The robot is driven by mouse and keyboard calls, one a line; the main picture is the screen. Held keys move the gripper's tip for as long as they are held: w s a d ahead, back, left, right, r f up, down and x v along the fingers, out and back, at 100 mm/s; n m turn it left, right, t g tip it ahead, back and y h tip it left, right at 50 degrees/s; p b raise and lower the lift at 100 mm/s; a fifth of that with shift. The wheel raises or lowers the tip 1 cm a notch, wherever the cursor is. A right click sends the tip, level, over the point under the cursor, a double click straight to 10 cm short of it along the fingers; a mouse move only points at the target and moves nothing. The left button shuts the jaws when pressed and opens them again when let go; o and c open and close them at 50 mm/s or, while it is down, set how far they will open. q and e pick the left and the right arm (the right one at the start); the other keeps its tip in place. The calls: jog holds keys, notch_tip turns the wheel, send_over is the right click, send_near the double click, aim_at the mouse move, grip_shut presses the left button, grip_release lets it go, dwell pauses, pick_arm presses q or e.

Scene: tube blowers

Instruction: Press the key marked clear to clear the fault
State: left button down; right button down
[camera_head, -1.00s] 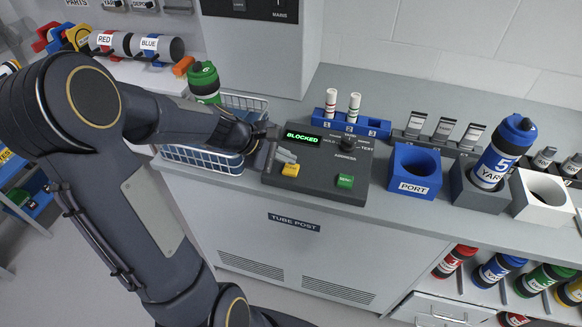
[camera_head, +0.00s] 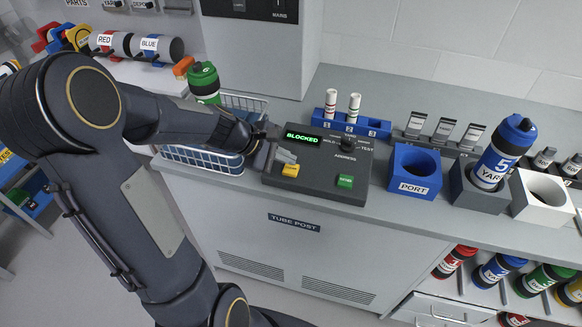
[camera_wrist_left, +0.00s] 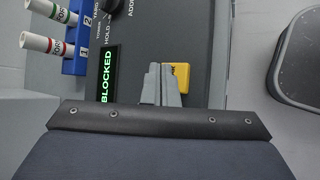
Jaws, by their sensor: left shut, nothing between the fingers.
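The dark control box (camera_head: 325,168) stands on the grey counter. Its green display (camera_head: 302,137) reads BLOCKED. A yellow key (camera_head: 290,170) is on the box's front left and a green key (camera_head: 345,181) on its front right. The yellow key's label is not readable. My left gripper (camera_head: 287,160) is shut and empty, its fingertips right by the yellow key. In the left wrist view the fingers (camera_wrist_left: 160,84) cover part of the yellow key (camera_wrist_left: 181,76); I cannot tell whether they touch it. My right gripper is not in view.
A blue rack (camera_head: 350,124) with two white tubes is behind the box. The blue port block (camera_head: 414,172) and a blue canister (camera_head: 494,160) stand to the right.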

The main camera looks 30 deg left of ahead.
aim_at(286, 169)
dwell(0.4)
pick_arm(q)
jog(key=shift+f+b, duration=0.45)
jog(key=shift+f+b, duration=0.4)
jog(key=shift+f, duration=0.05)
dwell(0.4)
jog(key=shift+r, duration=0.1)
jog(key=shift+r+p, duration=0.75)
notch_tip(286, 169, up, 5)
jog(key=p, duration=0.4)
jog(key=shift+r+p, duration=0.1)
jog(key=shift+p, duration=0.2)
